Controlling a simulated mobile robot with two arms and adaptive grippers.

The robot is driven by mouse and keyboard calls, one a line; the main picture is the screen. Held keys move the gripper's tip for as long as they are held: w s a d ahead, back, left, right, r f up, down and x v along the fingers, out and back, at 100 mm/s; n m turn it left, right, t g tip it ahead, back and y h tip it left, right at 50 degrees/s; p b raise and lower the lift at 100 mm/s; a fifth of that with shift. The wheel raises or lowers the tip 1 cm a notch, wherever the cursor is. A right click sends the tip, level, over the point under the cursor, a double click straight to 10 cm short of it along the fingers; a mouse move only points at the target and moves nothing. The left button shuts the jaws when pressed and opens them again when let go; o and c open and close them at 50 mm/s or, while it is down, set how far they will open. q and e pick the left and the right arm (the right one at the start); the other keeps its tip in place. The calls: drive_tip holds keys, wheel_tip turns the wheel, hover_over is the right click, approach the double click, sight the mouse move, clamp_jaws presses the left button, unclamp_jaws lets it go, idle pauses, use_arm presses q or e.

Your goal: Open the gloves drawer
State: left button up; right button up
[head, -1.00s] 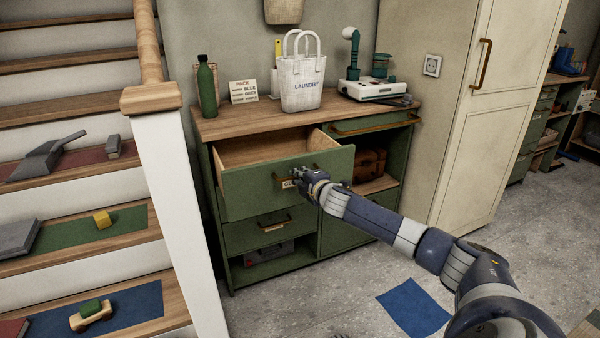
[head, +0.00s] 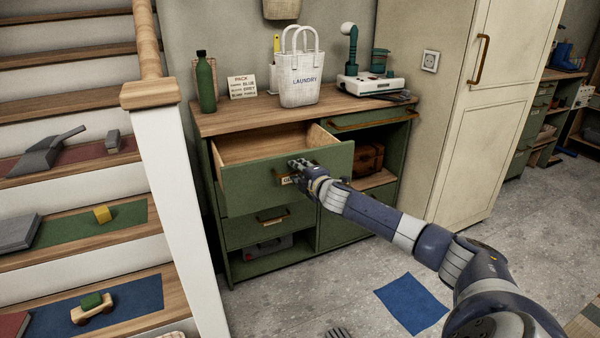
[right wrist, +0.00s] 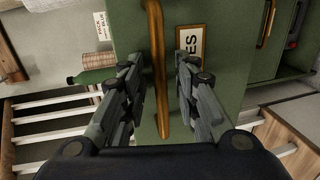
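The gloves drawer (head: 240,190) is the green top-left drawer of the bench cabinet. It stands well pulled out, and its bare wooden inside shows from above. Its brass handle (right wrist: 157,60) and a framed label (right wrist: 190,42) ending in "ES" show in the right wrist view. My right gripper (head: 298,170) is at the drawer front. In the right wrist view its fingers (right wrist: 160,80) are apart, one on each side of the handle, with gaps visible beside the bar. In the head view the hand hides part of the handle and label.
On the bench top (head: 225,122) stand a green bottle (head: 207,88), a sign, a laundry bag (head: 300,85) and a white device (head: 370,83). A closed drawer (head: 270,217) lies below. Stairs with a white post (head: 180,200) are left. A blue mat (head: 411,303) lies on the floor.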

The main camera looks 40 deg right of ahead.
drive_tip(key=shift+s, duration=0.1)
drive_tip(key=v, duration=1.1)
drive_tip(key=shift+s, duration=0.4)
drive_tip(key=shift+a+r, duration=0.1)
drive_tip(key=shift+a, duration=0.05)
idle(0.3)
